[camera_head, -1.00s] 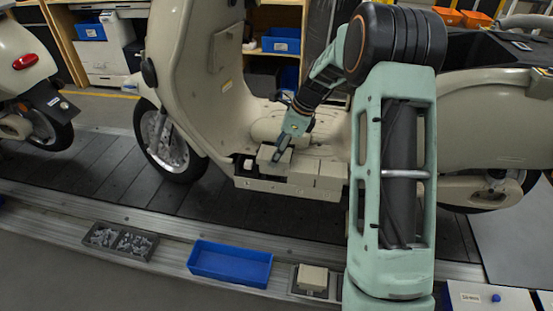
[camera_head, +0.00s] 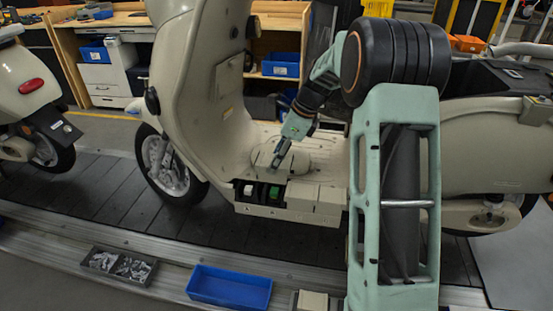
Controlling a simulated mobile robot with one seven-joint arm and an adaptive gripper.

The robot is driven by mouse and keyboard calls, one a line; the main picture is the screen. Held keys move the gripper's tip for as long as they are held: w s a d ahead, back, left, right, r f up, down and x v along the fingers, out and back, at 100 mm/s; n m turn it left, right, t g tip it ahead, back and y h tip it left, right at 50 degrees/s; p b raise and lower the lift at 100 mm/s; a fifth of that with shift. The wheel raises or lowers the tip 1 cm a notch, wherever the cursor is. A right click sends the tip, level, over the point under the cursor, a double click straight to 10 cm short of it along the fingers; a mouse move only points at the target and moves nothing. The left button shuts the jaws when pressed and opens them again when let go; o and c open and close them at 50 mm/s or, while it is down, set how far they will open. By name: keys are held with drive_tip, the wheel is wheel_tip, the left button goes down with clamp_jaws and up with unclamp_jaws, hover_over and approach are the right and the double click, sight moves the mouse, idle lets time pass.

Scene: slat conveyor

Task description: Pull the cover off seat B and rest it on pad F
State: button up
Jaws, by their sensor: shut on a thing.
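My gripper (camera_head: 277,164) is shut on a beige cover (camera_head: 264,162), held just above the row of seats at the scooter's footboard. The cover blends with the beige body behind it, so its outline is hard to make out. Below it, the second seat from the left (camera_head: 273,193) is uncovered, showing a green part in a dark recess. The leftmost seat (camera_head: 248,189) is also open, with a white part. Two seats to the right keep their beige covers (camera_head: 303,194). Letters for seats and pads are not legible.
A dark holder with a beige block (camera_head: 313,300) is cut off by the bottom edge. Beside it are a blue tray (camera_head: 230,304) and a grey two-part bin of small parts (camera_head: 118,265). The scooter's leg shield (camera_head: 205,80) rises left of my gripper.

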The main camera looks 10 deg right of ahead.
drive_tip(key=shift+r+p, duration=2.75)
drive_tip(key=shift+r, duration=0.45)
drive_tip(key=shift+f, duration=0.1)
